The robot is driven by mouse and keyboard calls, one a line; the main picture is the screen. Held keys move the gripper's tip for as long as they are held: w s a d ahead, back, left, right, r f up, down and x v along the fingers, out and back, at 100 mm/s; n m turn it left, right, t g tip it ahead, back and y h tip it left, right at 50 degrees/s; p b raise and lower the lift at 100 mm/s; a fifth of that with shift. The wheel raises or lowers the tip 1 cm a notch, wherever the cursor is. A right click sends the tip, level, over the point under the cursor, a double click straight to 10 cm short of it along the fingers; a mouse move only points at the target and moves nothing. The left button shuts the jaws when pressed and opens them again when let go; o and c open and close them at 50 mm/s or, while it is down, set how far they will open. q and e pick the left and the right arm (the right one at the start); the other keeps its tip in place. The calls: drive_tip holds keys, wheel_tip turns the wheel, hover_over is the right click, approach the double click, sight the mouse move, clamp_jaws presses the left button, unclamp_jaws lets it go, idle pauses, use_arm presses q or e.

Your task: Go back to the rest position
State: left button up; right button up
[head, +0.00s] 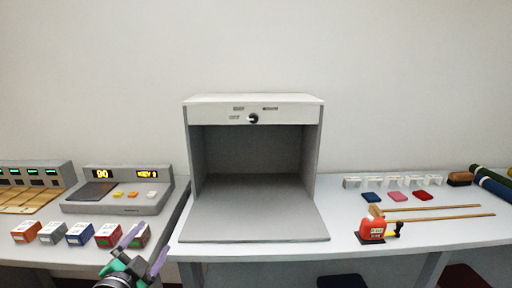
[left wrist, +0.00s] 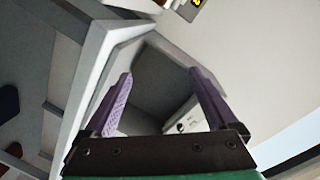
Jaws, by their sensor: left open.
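My left gripper (head: 146,247) shows at the lower left of the head view, with two purple fingers spread apart. It is in front of the left counter, beside the row of small boxes, and its fingers partly cover the rightmost box (head: 140,236). In the left wrist view the same gripper (left wrist: 163,77) is open with nothing between its fingers. Beyond the fingers in that view is the grey box-shaped booth (left wrist: 160,85), tilted in the picture. My right gripper is in neither view.
The open booth (head: 252,108) with a dial stands mid-counter, empty. Left are a device with lit displays (head: 120,178) and several small boxes (head: 80,234). Right are a red tape measure (head: 372,229), wooden sticks (head: 440,207), coloured swatches (head: 398,196) and fabric rolls (head: 492,181).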

use_arm(q)
drive_tip(key=s+a+f+n+g+y, duration=0.1)
drive_tip(key=s+f+n+g, duration=0.3)
drive_tip(key=f, duration=0.4)
drive_tip(key=s+a+f+n+g+y, duration=0.1)
drive_tip(key=s+f+n+g, duration=0.1)
drive_tip(key=s+f+g, duration=0.35)
drive_tip(key=s+d+f+n+g+h, duration=0.2)
drive_tip(key=s+d+f+g, duration=0.2)
drive_tip(key=s+f, duration=0.7)
wheel_tip(320, 180, down, 16)
drive_tip(key=s+p, duration=0.1)
drive_tip(key=p, duration=0.2)
drive_tip(key=s+a+f+g+p, duration=0.2)
drive_tip(key=s+a+f+p, duration=0.1)
drive_tip(key=s+f, duration=1.1)
drive_tip(key=s, duration=0.4)
